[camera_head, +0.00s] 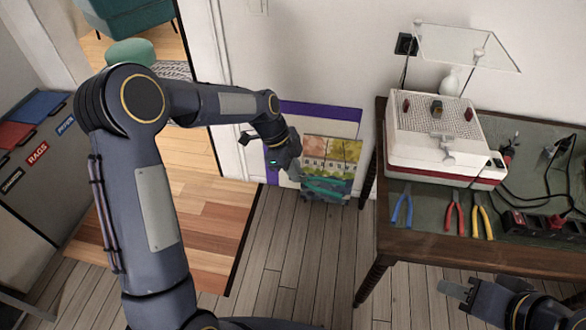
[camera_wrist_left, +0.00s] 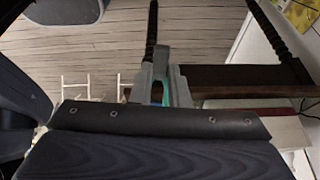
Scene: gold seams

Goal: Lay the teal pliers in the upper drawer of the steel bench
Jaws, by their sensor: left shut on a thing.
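The teal pliers (camera_head: 326,186) are held in my left gripper (camera_head: 294,170), off the floor in front of a colourful poster. In the left wrist view a small strip of the teal pliers (camera_wrist_left: 157,92) shows between the fingers of my left gripper (camera_wrist_left: 164,90), which are shut on them. My right gripper (camera_head: 456,290) is at the bottom right, below the wooden table's front edge, and I cannot tell whether it is open. I do not see a steel bench or its upper drawer for certain in either view.
A wooden table (camera_head: 440,250) at right bears blue (camera_head: 402,212), red (camera_head: 455,215) and yellow pliers (camera_head: 482,215), a white machine (camera_head: 440,140) and cables. A grey labelled bin unit (camera_head: 50,175) stands at left. The plank floor (camera_head: 290,260) between is clear.

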